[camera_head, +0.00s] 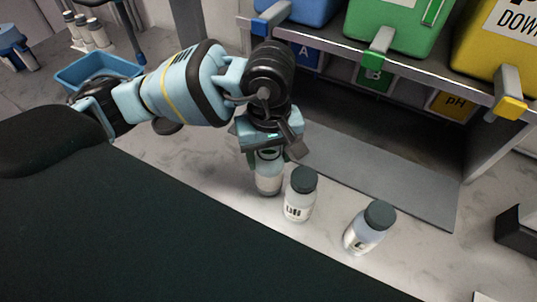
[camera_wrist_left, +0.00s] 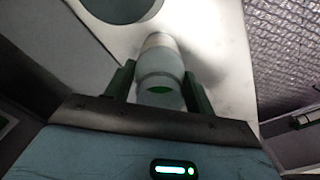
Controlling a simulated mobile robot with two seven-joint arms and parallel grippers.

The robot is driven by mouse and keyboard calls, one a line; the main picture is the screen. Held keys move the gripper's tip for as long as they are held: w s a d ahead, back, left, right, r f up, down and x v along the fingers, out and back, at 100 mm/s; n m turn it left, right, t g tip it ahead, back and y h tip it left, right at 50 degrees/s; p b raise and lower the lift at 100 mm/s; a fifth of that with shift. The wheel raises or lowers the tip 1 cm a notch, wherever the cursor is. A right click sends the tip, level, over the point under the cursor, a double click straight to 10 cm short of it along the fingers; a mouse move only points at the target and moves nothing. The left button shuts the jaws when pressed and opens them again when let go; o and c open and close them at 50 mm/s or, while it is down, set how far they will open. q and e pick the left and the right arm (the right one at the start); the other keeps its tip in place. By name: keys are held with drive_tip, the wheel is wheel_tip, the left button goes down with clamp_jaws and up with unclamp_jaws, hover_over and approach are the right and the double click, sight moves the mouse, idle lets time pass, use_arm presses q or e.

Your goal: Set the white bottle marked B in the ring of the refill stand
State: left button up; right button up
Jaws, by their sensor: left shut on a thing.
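My left gripper (camera_head: 268,147) points down and is shut on a pale bottle (camera_head: 268,178), whose top it hides. That bottle also shows between the fingers in the left wrist view (camera_wrist_left: 158,62); I cannot read its mark. I cannot tell whether its base touches the counter. Just right of it stands a white bottle with a dark cap (camera_head: 298,205); its dark lettering may include a B. The refill stand (camera_head: 325,45) is behind, with blue, green and yellow containers and signs A, B and pH. I cannot make out its ring. My right gripper is out of view.
Another dark-capped bottle (camera_head: 362,238) stands further right. A grey mat (camera_head: 400,180) lies in front of the stand. A blue bin (camera_head: 97,66) and several small bottles (camera_head: 88,32) are at the upper left. Bare counter (camera_head: 200,155) lies left of the gripper.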

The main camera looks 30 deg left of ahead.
use_arm(q)
drive_tip(key=shift+f, duration=0.3)
drive_tip(key=shift+f, duration=0.1)
drive_tip(key=shift+f, duration=0.15)
drive_tip(key=o, duration=1.5)
drive_tip(key=shift+o, duration=0.2)
drive_tip(key=shift+o, duration=0.3)
wheel_tip(320, 180, up, 12)
drive_tip(key=shift+r, duration=0.25)
